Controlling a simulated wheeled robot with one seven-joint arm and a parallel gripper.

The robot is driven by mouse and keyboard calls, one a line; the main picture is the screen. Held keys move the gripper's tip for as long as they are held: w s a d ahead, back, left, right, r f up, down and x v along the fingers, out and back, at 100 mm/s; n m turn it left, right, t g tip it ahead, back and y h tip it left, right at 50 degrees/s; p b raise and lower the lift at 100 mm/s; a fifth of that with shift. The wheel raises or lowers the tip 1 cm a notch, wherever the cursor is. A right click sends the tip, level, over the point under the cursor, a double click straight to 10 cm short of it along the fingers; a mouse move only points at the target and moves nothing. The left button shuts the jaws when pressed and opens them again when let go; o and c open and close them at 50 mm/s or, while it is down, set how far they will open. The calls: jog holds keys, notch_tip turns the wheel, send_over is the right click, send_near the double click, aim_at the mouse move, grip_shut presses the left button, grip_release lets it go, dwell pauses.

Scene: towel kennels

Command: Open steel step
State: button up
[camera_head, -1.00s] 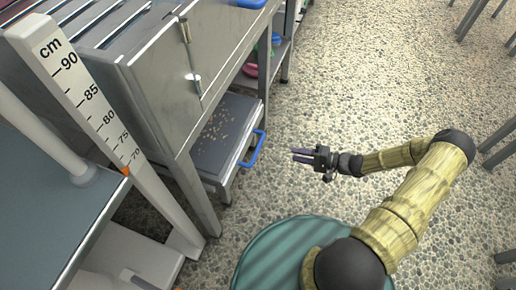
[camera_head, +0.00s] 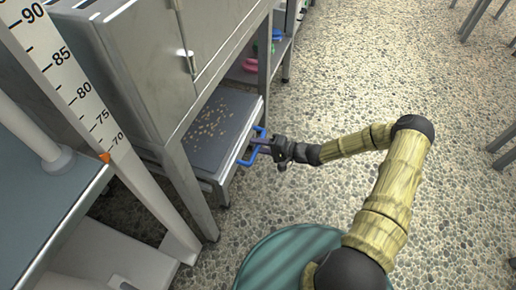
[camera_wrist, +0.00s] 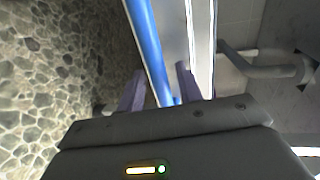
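The steel step (camera_head: 241,108) is a low grey platform with a bright edge, under the steel cabinet at centre left in the head view. Small brown bits are scattered on its top. Its blue bar handle (camera_head: 248,161) is on its right side, facing my arm. The handle also shows in the wrist view (camera_wrist: 146,38), running down between my two fingers. My gripper (camera_head: 263,143) is at the handle, with its fingers on either side of the bar. Gaps show between the bar and both fingers, so it looks open. The fingertips partly overlap the handle in the head view.
The steel cabinet (camera_head: 140,65) with a latch stands above the step, and its leg (camera_head: 190,190) is close by. A white height ruler (camera_head: 88,95) and a grey-topped table (camera_head: 40,205) are at left. Pebbled floor (camera_head: 380,60) is clear at right.

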jog(key=shift+w+a, duration=0.1)
jog(key=shift+a, duration=0.1)
jog(key=shift+c, duration=0.2)
grip_shut()
jog(key=shift+d, duration=0.1)
